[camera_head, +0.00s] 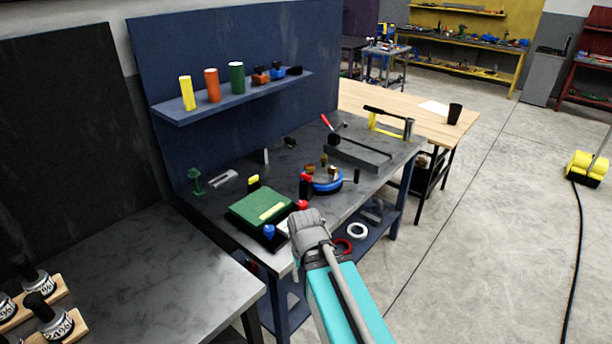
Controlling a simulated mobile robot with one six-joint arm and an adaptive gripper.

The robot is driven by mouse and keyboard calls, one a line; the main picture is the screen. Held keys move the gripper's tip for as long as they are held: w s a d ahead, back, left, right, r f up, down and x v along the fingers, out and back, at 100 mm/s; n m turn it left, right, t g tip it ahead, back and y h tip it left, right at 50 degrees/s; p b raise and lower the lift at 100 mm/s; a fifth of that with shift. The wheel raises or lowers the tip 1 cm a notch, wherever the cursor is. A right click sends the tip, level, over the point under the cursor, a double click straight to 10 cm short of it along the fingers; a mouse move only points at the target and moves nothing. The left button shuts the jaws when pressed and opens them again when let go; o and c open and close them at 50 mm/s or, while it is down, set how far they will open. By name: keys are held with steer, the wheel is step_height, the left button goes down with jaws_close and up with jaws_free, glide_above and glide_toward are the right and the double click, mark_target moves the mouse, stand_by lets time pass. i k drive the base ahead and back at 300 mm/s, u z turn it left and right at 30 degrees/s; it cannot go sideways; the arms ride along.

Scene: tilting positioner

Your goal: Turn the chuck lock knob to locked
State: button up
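A blue round unit (328,186) with brass-coloured and dark parts on top stands on the dark metal workbench (215,205); it looks like the positioner. To its left is a green box (262,208) with a yellow strip. A red knob (303,205) is at the box's right corner and a blue knob (269,231) at its front corner. I cannot tell which part is the chuck lock knob or how it is set. My gripper (284,226) is at the bench's front edge, close to the red and blue knobs. Its fingers are too small and hidden to read, and contact is unclear.
A green stand (195,182) is at the left. A blue shelf (232,97) with coloured cylinders hangs behind. A white ring (357,230) lies on the lower shelf.

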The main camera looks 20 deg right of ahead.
mark_target(306, 178)
steer(key=u, duration=0.05)
steer(key=i, duration=1)
steer(key=z, duration=0.05)
